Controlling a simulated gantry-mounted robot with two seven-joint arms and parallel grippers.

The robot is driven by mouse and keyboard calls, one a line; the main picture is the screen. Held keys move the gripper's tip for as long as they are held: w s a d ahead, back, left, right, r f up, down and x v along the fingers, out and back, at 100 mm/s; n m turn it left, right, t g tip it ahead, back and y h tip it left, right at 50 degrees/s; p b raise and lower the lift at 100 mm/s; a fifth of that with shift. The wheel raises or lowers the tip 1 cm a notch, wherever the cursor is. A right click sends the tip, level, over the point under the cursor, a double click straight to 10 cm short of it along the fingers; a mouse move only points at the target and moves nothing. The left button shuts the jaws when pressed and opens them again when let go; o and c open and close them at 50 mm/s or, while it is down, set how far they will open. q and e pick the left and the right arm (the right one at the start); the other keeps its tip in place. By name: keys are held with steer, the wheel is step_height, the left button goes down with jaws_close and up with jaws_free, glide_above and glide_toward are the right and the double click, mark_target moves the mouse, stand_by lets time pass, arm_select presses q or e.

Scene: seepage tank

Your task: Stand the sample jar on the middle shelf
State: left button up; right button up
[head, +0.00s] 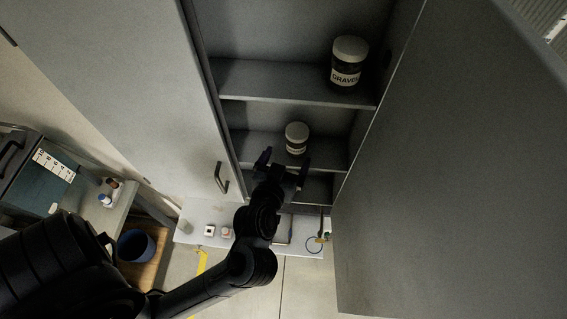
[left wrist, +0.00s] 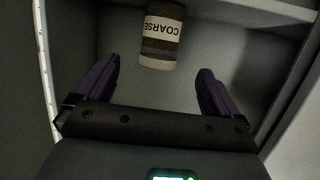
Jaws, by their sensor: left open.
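The sample jar (head: 297,138), a small jar with a white lid and pale label, stands upright on the middle shelf (head: 325,158) of the open cabinet. In the left wrist view the jar (left wrist: 162,35) appears upside down, with COARSE on its label. My left gripper (head: 283,165) is open and empty in front of the jar. Its two fingers are spread apart, and in the left wrist view the jar lies beyond the fingertips, between their lines. No contact shows. My right gripper is not in view.
A larger jar labelled GRAVEL (head: 348,62) stands on the shelf above. The left door (head: 130,80) with its handle (head: 221,178) and the right door (head: 450,170) flank the opening. A low white bench (head: 190,238) with small items lies below.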

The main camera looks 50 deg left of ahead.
arm_select(q)
steer(key=s+d+f+m+g+h, duration=0.3)
steer(key=s+d+f+m+h, duration=0.15)
steer(key=d+f+h, duration=0.2)
steer(key=s+a+f+m+g, duration=0.1)
steer(key=s+f+m+g, duration=0.2)
steer(key=s+f+g, duration=0.3)
steer(key=s+f, duration=0.1)
steer(key=s, duration=0.3)
steer(key=shift+a+f, duration=0.15)
steer(key=shift+a, duration=0.05)
step_height(320, 180, up, 2)
steer(key=shift+p, duration=1)
